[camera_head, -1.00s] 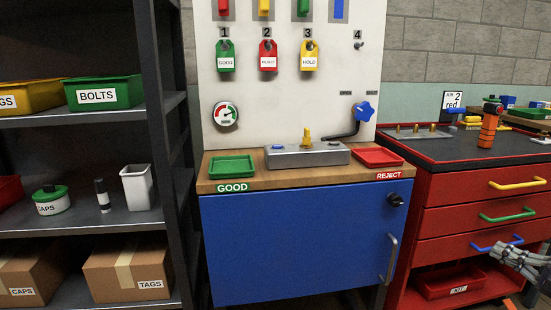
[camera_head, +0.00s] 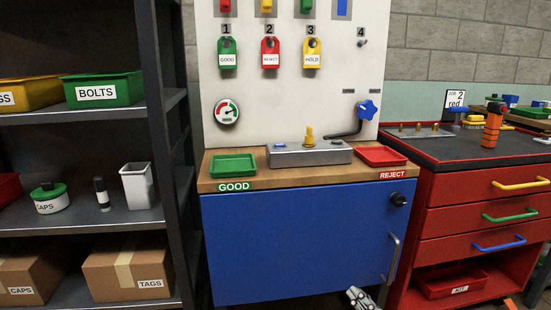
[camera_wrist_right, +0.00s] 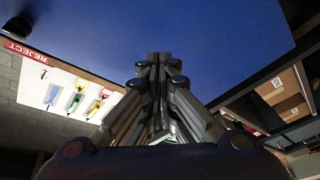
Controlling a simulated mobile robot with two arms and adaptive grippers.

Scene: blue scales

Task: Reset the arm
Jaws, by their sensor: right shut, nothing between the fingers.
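My right gripper (camera_head: 362,298) shows at the bottom edge of the head view, low in front of the blue cabinet (camera_head: 290,245) near its right side. Only its tip end is in that view. In the right wrist view the fingers of my right gripper (camera_wrist_right: 160,62) are together with nothing between them. The blue cabinet door (camera_wrist_right: 200,30) fills the upper part behind them, upside down. Whether the fingertips touch the door I cannot tell. My left gripper is in neither view.
The cabinet's door handle (camera_head: 391,258) sticks out just above and right of the gripper. A red drawer unit (camera_head: 470,230) stands to the right. A dark shelf (camera_head: 85,226) with bins and boxes stands to the left. The green tray (camera_head: 233,165) and red tray (camera_head: 381,155) are on the wooden top.

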